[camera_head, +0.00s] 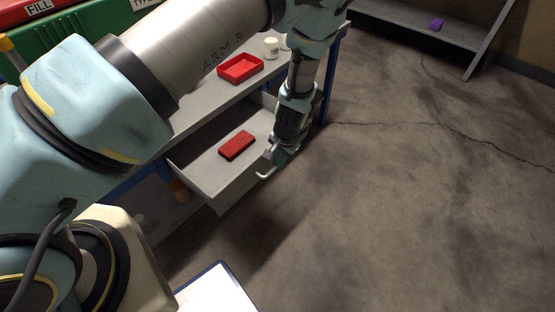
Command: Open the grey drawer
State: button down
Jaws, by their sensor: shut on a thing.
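The grey drawer (238,189) is pulled out from under the grey bench top, and its inside shows. A red block-like item (237,145) lies on the drawer's floor. A light metal handle (266,175) sticks out from the drawer's front. My gripper (275,165) points down at the drawer's front edge, at the right end of the handle, and is shut on the handle. The fingertips are small and partly hidden by the gripper's own body.
A red tray (240,69) and a white jar (271,48) stand on the bench top (196,112). Below the drawer is a shelf with an orange item (181,191). A grey shelf (417,25) with a purple item (436,24) stands at the upper right. The concrete floor on the right is clear.

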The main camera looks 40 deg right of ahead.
jog(key=c, duration=0.9)
grip_release()
jog(key=r, duration=0.3)
jog(key=s+r+b, duration=0.1)
jog(key=r, duration=0.3)
jog(key=s+r+b, duration=0.1)
jog(key=r, duration=0.2)
jog(key=shift+d+r, duration=0.2)
jog(key=shift+r, duration=0.1)
jog(key=w+a+r+n+g, duration=0.1)
jog(key=w+a+r+n, duration=0.4)
jog(key=w+a, duration=0.4)
jog(key=w+a+r+n, duration=0.3)
jog(key=w+a+r, duration=0.4)
jog(key=a, duration=0.4)
jog(key=s+a+r+n, duration=0.1)
jog(key=a+r+n, duration=0.1)
jog(key=a, duration=0.5)
jog(key=a+r+n, duration=0.2)
jog(key=a+r, duration=0.2)
jog(key=a, duration=0.3)
jog(key=s+a+r+n, duration=0.1)
jog(key=a+r+n, duration=0.1)
jog(key=a, duration=0.6)
jog(key=shift+s+r+h, duration=0.3)
jog(key=shift+s+r, duration=0.05)
jog(key=shift+r, duration=0.1)
